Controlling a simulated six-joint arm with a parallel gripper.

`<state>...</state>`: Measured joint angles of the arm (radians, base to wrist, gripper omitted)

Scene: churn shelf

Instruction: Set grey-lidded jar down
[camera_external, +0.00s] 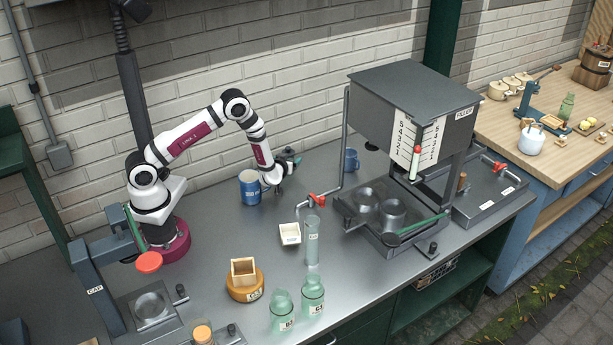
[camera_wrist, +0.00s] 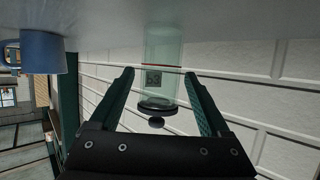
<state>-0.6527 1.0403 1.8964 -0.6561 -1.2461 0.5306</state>
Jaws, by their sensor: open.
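The grey-lidded jar (camera_wrist: 160,50) is a clear greenish glass cylinder with a dark lid and round knob. In the wrist view, which is upside down, its base meets the grey counter at the top and the lid points down the picture, so it looks upright. My gripper (camera_wrist: 163,72) is open, with one green finger on each side of the jar; whether they touch it is unclear. In the external view my gripper (camera_external: 293,159) is low over the back of the counter, near the wall. The jar cannot be made out there.
A blue mug (camera_external: 350,160) stands to the right, and shows in the wrist view (camera_wrist: 42,52). A blue canister (camera_external: 250,191) stands close left. The brick wall is close behind.

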